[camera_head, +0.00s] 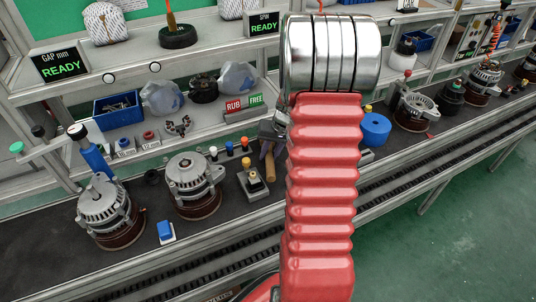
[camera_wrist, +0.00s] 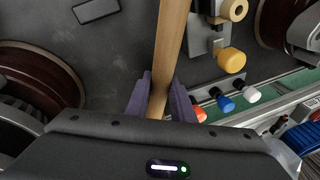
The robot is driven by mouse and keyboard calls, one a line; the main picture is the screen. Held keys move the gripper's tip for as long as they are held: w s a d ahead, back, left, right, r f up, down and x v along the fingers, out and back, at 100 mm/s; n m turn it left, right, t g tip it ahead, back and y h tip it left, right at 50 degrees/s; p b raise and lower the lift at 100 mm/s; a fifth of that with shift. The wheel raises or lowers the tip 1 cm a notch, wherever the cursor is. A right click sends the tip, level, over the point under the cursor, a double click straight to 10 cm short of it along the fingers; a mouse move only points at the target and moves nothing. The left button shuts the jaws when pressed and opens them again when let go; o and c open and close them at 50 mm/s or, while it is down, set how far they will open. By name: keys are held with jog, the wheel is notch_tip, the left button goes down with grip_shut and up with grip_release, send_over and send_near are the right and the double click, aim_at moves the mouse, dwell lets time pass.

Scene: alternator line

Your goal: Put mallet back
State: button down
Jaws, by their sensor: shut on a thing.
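The mallet shows as a pale wooden handle (camera_wrist: 171,40) in the wrist view, running from the top edge down between my fingers. My gripper (camera_wrist: 160,92) has its two purple fingers closed on this handle. The mallet's head is not visible in the wrist view. In the head view a short piece of the brown handle (camera_head: 269,166) shows just left of my red arm, over the dark bench top. My gripper is mostly hidden behind the arm there. I cannot tell whether the handle touches the bench.
Alternators (camera_head: 193,178) stand on the bench to the left. A small fixture with a yellow knob (camera_head: 248,164) and several coloured knobs are close by the handle. A blue-and-white block (camera_head: 166,231) sits near the front edge.

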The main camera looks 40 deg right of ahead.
jog(key=shift+f, duration=0.1)
jog(key=c, duration=1.5)
grip_release()
jog(key=shift+o, duration=0.2)
jog(key=v, duration=1.3)
jog(key=shift+r, duration=0.35)
jog(key=shift+s+d, duration=0.1)
jog(key=s+a+r+n, duration=0.2)
jog(key=s+a+r, duration=0.1)
jog(key=a, duration=0.8)
jog(key=s+a+r+n+t, duration=0.1)
jog(key=s+a+r+n, duration=0.2)
jog(key=a, duration=0.7)
jog(key=s+a+r+n+t+h, duration=0.1)
jog(key=s+a+r+n, duration=0.2)
jog(key=s+a, duration=0.4)
jog(key=a+r, duration=0.1)
jog(key=a, duration=0.3)
jog(key=shift+a, duration=0.3)
